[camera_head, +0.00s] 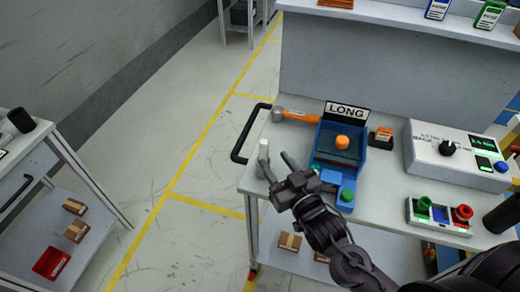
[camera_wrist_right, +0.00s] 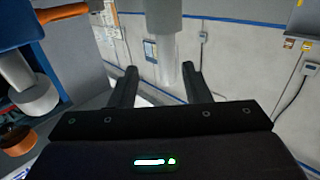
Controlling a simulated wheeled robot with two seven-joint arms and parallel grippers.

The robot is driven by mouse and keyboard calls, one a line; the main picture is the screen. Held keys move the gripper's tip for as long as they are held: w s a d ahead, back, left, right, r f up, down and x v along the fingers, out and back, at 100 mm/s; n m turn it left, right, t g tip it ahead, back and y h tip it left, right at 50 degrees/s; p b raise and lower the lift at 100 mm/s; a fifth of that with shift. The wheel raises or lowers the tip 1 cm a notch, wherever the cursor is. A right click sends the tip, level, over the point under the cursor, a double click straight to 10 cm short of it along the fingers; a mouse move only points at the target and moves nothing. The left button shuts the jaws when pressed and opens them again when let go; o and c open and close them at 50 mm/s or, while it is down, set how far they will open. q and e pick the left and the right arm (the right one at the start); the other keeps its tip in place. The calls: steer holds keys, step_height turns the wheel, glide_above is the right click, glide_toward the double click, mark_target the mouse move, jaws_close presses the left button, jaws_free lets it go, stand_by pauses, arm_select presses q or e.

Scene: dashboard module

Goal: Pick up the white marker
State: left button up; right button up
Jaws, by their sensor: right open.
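The white marker (camera_head: 264,149) stands upright near the left edge of the workbench in the head view. In the right wrist view the pale cylinder of the marker (camera_wrist_right: 164,22) hangs in from the top centre, beyond and roughly between the fingertips. My right gripper (camera_head: 273,159) is open, its two fingers reaching toward the marker, with one fingertip close to its lower part. The fingers also show in the right wrist view (camera_wrist_right: 160,82), with nothing clamped between them. I cannot tell whether a finger touches the marker. My left gripper is not in view.
An orange-handled hammer (camera_head: 298,117) lies behind. A control box (camera_head: 450,155) and a button tray (camera_head: 440,217) are farther right. A black rail (camera_head: 239,140) borders the bench's left edge.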

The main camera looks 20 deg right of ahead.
mark_target(266, 153)
steer(key=shift+w+a+r+p, duration=0.2)
steer(key=shift+w+a+p, duration=0.1)
steer(key=shift+w, duration=0.2)
steer(key=shift+w+a+r+p, duration=0.2)
steer(key=shift+w+p, duration=0.05)
steer(key=shift+w, duration=0.25)
steer(key=shift+w+a+f+p, duration=0.1)
steer(key=shift+w+a+p, duration=0.1)
steer(key=shift+w, duration=0.45)
steer(key=shift+w+a+f+p, duration=0.1)
steer(key=shift+w+a, duration=0.1)
steer(key=shift+w, duration=0.4)
steer(key=shift+w+f, duration=0.1)
steer(key=shift+w, duration=0.3)
steer(key=c, duration=0.9)
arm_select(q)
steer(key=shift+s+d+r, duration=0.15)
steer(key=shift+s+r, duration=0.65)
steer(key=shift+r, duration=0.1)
arm_select(e)
jaws_close()
